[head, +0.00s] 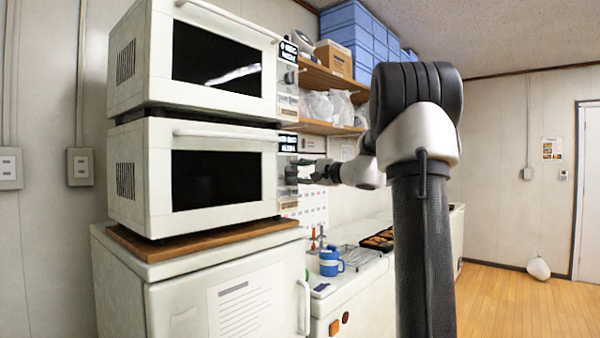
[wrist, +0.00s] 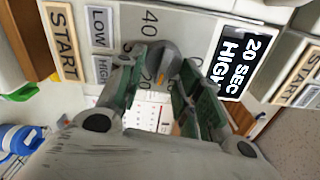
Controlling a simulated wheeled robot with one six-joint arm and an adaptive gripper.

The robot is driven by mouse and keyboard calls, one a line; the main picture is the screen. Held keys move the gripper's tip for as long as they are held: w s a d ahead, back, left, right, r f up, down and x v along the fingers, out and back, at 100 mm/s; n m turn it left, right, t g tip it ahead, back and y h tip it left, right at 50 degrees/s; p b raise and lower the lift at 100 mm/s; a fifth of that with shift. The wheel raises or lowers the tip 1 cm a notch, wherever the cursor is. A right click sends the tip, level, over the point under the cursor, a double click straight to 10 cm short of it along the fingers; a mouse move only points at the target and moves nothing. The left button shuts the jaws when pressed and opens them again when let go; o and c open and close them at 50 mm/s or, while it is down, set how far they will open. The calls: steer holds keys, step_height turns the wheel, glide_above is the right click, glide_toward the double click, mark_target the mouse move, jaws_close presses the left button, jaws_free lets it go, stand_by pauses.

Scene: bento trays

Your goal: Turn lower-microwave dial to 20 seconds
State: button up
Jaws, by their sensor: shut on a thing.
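The lower microwave (head: 141,175) is white with a dark window and stands under a matching upper microwave. My gripper (head: 300,172) is at its control panel on the right side. In the wrist view, the dial (wrist: 152,52) is a round grey knob between my gripper's green-padded fingers (wrist: 160,66), which are shut on it. An orange mark shows on the dial near the printed 20. The black display (wrist: 242,62) reads 20 SEC HIGH. In the head view the fingers hide the dial.
The upper microwave (head: 130,62) is directly above. START, LOW and HIGH labels (wrist: 100,27) lie near the fingers in the wrist view. A blue mug (head: 330,262) and a tray of food (head: 380,239) stand on the counter at right. Shelves with bags are behind.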

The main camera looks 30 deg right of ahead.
steer(key=shift+f+m, duration=0.15)
steer(key=shift+m, duration=0.85)
steer(key=shift+f+m, duration=0.15)
steer(key=shift+m, duration=0.85)
steer(key=o, duration=0.9)
steer(key=shift+s, duration=0.1)
steer(key=v, duration=1.1)
steer(key=shift+s+d, duration=0.1)
steer(key=shift+s, duration=0.3)
